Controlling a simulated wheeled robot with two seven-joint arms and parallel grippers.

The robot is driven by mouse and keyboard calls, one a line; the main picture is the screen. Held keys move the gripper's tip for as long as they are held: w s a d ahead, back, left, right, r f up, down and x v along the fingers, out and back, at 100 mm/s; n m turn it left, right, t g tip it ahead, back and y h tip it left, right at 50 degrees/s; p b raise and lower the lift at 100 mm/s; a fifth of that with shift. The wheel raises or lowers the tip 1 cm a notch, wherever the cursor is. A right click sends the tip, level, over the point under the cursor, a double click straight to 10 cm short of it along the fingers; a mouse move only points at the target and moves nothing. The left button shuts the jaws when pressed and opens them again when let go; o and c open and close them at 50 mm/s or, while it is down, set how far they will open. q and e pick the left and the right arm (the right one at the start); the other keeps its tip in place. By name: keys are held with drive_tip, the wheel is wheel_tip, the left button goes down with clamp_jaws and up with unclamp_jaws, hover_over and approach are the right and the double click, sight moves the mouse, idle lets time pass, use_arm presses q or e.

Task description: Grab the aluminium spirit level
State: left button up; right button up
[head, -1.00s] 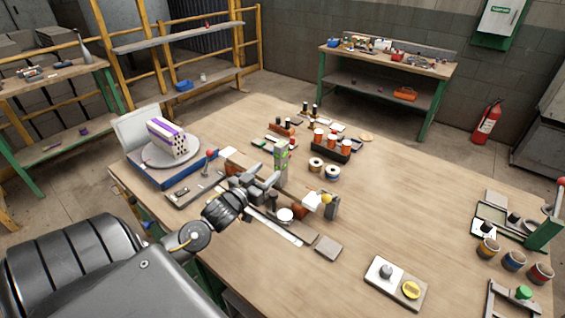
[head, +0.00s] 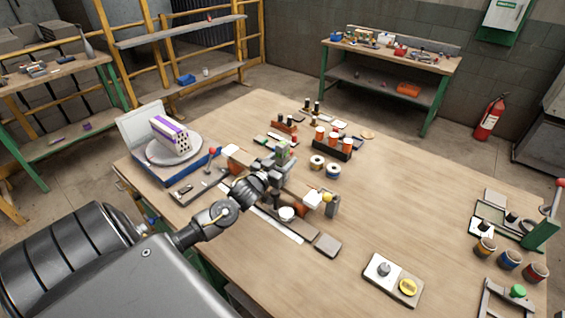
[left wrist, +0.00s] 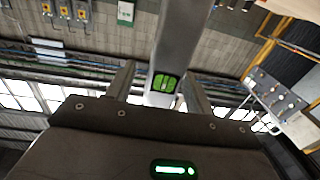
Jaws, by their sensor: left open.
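The aluminium spirit level (head: 284,150) appears to stand upright near the middle of the workbench, a grey bar partly hidden by my left gripper in the head view. In the left wrist view the grey bar (left wrist: 178,40) and its green vial (left wrist: 164,83) lie between my two fingers. My left gripper (head: 276,163) is at the level with its jaws open; it also shows in the left wrist view (left wrist: 161,85), with a gap visible on either side of the bar. My right gripper is not in view.
A white round container (head: 287,214) and a yellow-knobbed device (head: 328,199) stand close to the right of the gripper. Tape rolls (head: 332,172) and a dark rack (head: 333,148) lie behind.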

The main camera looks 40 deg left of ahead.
sight(276, 147)
use_arm(q)
clamp_jaws()
idle(0.3)
drive_tip(key=shift+r+b, duration=0.4)
drive_tip(key=shift+r, duration=0.2)
drive_tip(key=s+r, duration=0.1)
drive_tip(key=r, duration=0.1)
drive_tip(key=s+r+b, duration=0.1)
drive_tip(key=s+r, duration=0.1)
drive_tip(key=r, duration=0.1)
drive_tip(key=s+d+r, duration=0.1)
drive_tip(key=r, duration=0.1)
drive_tip(key=shift+s+r, duration=0.15)
drive_tip(key=shift+s, duration=0.1)
drive_tip(key=s+d+r+b, duration=0.1)
drive_tip(key=s+r, duration=0.3)
drive_tip(key=s, duration=0.5)
drive_tip(key=shift+d+r+b, duration=0.15)
drive_tip(key=shift+d+b, duration=0.25)
drive_tip(key=shift+d, duration=0.25)
